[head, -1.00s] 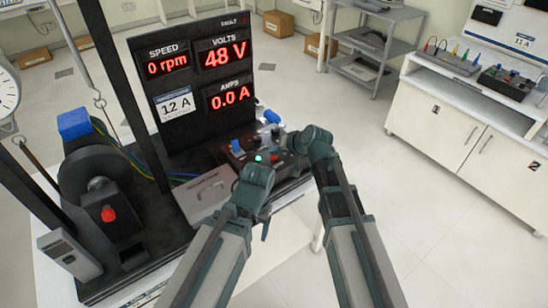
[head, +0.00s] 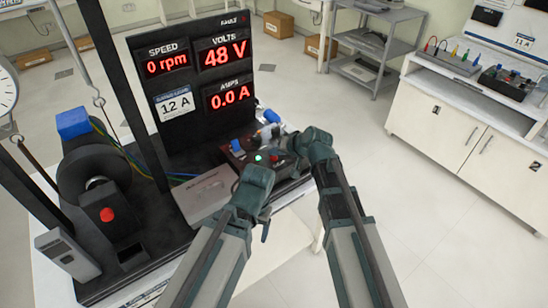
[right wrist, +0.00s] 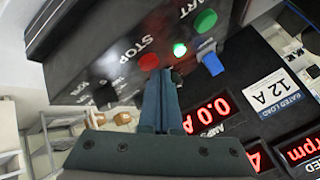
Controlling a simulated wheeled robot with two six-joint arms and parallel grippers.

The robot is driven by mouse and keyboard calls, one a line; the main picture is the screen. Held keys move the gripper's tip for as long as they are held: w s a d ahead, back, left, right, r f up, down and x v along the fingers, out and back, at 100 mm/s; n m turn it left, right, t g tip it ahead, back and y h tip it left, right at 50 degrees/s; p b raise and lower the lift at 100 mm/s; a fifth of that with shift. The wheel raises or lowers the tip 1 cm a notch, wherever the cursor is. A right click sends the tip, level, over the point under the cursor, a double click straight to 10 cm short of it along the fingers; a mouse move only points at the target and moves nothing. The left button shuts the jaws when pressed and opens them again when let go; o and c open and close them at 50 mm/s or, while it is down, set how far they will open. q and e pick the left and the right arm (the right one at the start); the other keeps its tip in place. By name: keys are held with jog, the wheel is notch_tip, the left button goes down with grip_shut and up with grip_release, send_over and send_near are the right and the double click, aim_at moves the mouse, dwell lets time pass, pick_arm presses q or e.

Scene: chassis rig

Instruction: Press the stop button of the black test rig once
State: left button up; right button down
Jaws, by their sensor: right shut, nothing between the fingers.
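The black test rig (head: 180,135) stands at the left in the head view. Its display reads 0 rpm, 48 V and 0.0 A. Its control box (head: 232,160) carries a lit green lamp (head: 258,158). In the right wrist view the red stop button (right wrist: 149,62) sits beside the STOP label, near the lit green lamp. My right gripper (right wrist: 161,73) is shut and empty, its tips close beside the stop button; contact cannot be told. In the head view my arms hide that button. My left gripper (head: 245,187) is in front of the control box, its fingers unclear.
A green start button (right wrist: 206,21) and a blue switch (right wrist: 213,64) are near the stop button. A grey box (head: 205,196) lies in front of the panel. Another red button (head: 107,215) is on the rig's left part. A bench (head: 470,145) stands at the right.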

aim_at(276, 160)
jog(key=shift+f+b, duration=0.45)
dwell(0.4)
jog(key=shift+r, duration=0.15)
jog(key=shift+r+p, duration=0.75)
jog(key=shift+p, duration=0.15)
notch_tip(276, 160, up, 5)
jog(key=p, duration=0.5)
dwell(0.7)
